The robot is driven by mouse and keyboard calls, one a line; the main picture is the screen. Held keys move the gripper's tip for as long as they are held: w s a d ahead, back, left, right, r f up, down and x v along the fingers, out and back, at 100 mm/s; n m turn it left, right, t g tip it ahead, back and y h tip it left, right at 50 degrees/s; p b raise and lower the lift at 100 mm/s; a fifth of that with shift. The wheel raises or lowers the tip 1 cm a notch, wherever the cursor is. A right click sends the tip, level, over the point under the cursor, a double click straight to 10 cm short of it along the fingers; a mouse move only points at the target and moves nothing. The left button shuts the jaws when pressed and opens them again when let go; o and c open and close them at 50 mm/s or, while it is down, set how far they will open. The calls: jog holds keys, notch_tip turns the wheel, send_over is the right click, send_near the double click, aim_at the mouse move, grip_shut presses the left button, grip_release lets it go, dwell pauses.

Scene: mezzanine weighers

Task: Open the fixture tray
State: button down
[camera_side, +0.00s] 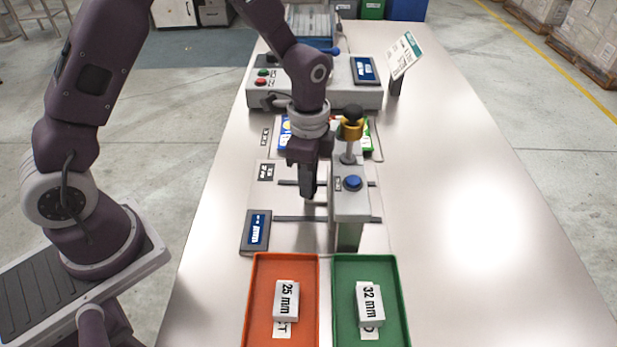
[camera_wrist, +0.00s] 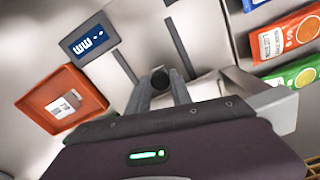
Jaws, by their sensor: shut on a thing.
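The fixture (camera_side: 290,205) is a pale plate with dark rails on the work table. A grey block (camera_side: 349,205) with a blue button and a gold, black-topped knob stands across the rails. My gripper (camera_side: 308,194) points down just left of this block, low over the rails. The fingers hide part of the knob. I cannot tell how far the tray is out.
An orange tray (camera_side: 250,300) and a green tray (camera_side: 402,300) stand in front, each holding labelled blocks. A small display (camera_side: 256,231) lies at the fixture's front left. A grey control box (camera_side: 310,98) and packets (camera_wrist: 285,34) are behind. The table's right side is clear.

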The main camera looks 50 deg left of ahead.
jog(key=s+a, duration=0.7)
jog(key=shift+s+a, duration=0.25)
jog(key=shift+a, duration=0.05)
jog(key=c, duration=1.1)
grip_release()
jog(key=shift+c, duration=0.2)
notch_tip(320, 180, up, 7)
